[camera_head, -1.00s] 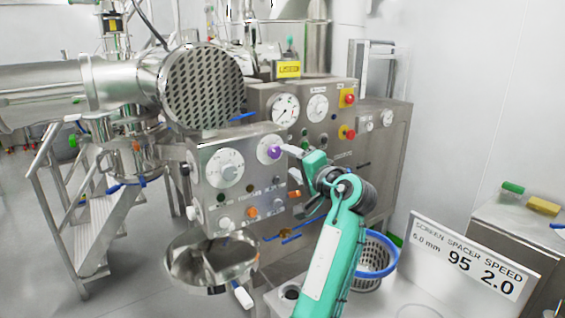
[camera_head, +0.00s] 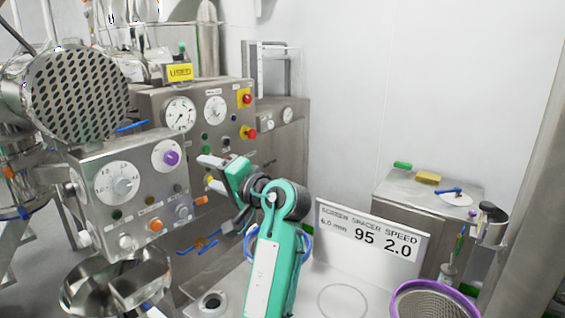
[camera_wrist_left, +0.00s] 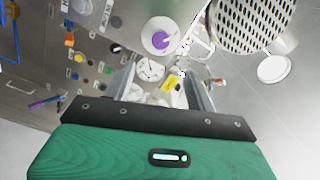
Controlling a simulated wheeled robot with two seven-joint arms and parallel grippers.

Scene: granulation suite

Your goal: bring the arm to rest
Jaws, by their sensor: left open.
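My left arm (camera_head: 276,255) comes up from the bottom of the head view, green with a dark wrist joint. Its left gripper (camera_head: 204,172) is raised in front of the control panels, just right of the purple knob (camera_head: 171,158). In the left wrist view the gripper (camera_wrist_left: 163,88) has its two metal fingers spread apart, with nothing between them. The purple knob also shows beyond the fingers in the left wrist view (camera_wrist_left: 160,38). I see no contact between the gripper and the knob. My right gripper does not show.
The near control box (camera_head: 90,200) carries a white dial (camera_head: 118,183) and coloured buttons. A steel bowl (camera_head: 75,285) sits below it. A sign (camera_head: 372,243) reads 6.0 mm, 95 and 2.0. A purple-rimmed sieve (camera_head: 435,300) is at lower right. A steel cabinet (camera_head: 400,215) stands behind.

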